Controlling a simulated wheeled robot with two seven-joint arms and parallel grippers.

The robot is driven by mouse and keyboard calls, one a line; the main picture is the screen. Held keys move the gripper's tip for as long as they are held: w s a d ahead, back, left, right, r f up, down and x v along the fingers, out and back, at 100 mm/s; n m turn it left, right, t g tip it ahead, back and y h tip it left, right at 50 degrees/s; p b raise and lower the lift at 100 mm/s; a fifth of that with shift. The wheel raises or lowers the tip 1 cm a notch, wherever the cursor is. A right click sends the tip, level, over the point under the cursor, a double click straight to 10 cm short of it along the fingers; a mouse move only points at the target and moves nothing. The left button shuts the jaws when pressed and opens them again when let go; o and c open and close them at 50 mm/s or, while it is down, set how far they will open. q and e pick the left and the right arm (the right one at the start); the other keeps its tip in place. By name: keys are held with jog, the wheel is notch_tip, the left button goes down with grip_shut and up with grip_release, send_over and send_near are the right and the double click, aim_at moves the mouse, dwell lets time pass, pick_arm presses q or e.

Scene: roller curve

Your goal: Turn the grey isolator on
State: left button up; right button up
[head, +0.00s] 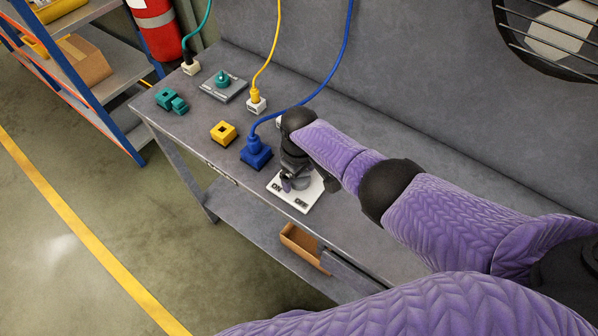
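An isolator with a white plate (310,197) marked ON and OFF sits near the bench's front edge. ON is at its left and OFF at its front right. My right gripper (296,184) points down over the plate, at a grey knob that it mostly hides. I cannot tell whether the fingers touch or grip the knob, or which way the knob points. A second switch, a teal knob (222,77) on a grey plate (232,93), sits farther back on the bench. My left gripper is not in view.
A blue plug (256,152) with a blue cable stands just left of my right gripper. A yellow socket (223,133), a teal connector (171,100) and yellow and teal cables lie farther left. The grey back panel (420,100) rises behind. A cardboard box (303,248) lies below the bench.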

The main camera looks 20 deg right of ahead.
notch_tip(320, 180, up, 9)
jog(key=p, duration=0.5)
jog(key=shift+r, duration=0.5)
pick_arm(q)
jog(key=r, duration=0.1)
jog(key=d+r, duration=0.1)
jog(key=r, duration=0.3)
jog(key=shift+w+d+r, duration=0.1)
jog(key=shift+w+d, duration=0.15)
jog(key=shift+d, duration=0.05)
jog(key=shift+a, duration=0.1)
pick_arm(e)
jog(key=shift+f, duration=0.1)
